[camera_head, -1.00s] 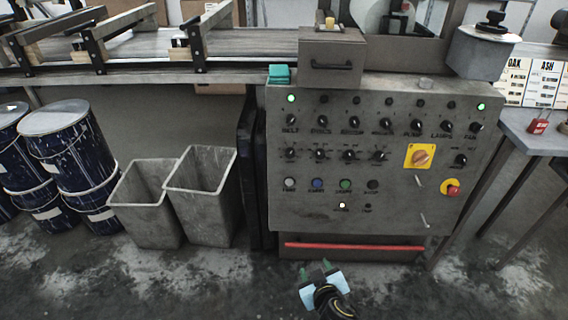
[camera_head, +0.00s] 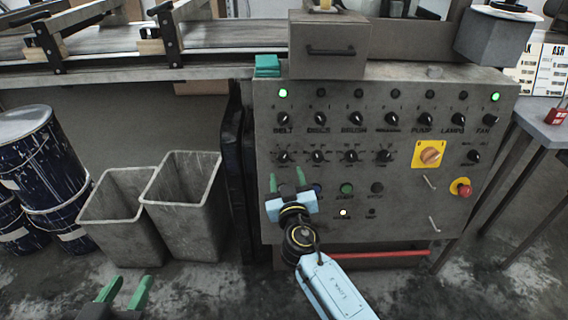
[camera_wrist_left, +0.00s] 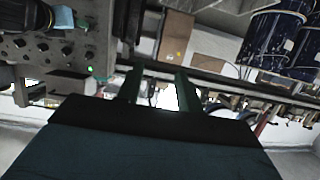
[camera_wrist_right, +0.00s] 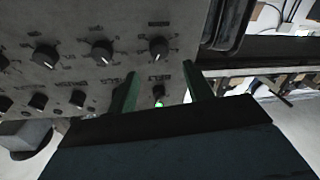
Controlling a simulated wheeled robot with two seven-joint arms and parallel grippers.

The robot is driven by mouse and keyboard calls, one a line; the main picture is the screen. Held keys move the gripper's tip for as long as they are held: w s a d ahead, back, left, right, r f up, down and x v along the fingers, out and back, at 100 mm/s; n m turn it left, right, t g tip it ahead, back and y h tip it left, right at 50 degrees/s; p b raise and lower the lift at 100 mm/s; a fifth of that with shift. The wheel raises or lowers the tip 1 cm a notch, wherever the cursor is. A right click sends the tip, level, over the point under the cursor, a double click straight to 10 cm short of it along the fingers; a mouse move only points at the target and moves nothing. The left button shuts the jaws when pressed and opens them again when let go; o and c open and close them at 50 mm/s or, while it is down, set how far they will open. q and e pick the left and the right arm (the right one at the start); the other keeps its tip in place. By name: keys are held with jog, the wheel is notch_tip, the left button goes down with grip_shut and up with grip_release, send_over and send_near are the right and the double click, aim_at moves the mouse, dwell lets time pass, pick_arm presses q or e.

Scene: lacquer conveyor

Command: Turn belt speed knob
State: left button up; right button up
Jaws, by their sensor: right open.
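The grey control panel (camera_head: 400,218) carries two rows of black knobs. The BELT knob (camera_head: 283,118) is leftmost in the upper row, and a dial knob (camera_head: 283,157) sits directly below it. Their small markings are too blurred to read. My right gripper (camera_head: 287,178) is open and empty in front of the panel, its green fingers pointing up just below the dial knob. In the right wrist view that leftmost knob (camera_wrist_right: 158,47) shows above the gap between the fingertips. My left gripper (camera_head: 124,289) is open and empty, low at the front left, away from the panel.
A yellow-plated rotary switch (camera_head: 430,154) and red emergency button (camera_head: 462,188) are on the panel's right. Green lamps light its upper corners. Two grey bins (camera_head: 180,205) and dark blue drums (camera_head: 50,170) stand left. The conveyor (camera_head: 215,45) runs behind.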

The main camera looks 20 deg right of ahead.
aim_at(283, 158)
jog(key=w, duration=0.4)
jog(key=shift+w+d+b, duration=0.3)
jog(key=shift+d, duration=0.1)
pick_arm(q)
jog(key=shift+w+d+r+t+h, duration=0.2)
jog(key=shift+r+t, duration=0.25)
jog(key=shift+r, duration=0.25)
jog(key=shift+w+d+r+t+h, duration=0.2)
jog(key=shift+r+t, duration=0.3)
jog(key=shift+r, duration=0.2)
jog(key=shift+w+d+r+t+h, duration=0.1)
jog(key=shift+w+d+r+t, duration=0.1)
jog(key=shift+r+t, duration=0.4)
pick_arm(e)
jog(key=shift+w+d, duration=0.15)
jog(key=shift+w, duration=0.7)
pick_arm(q)
jog(key=shift+r, duration=0.1)
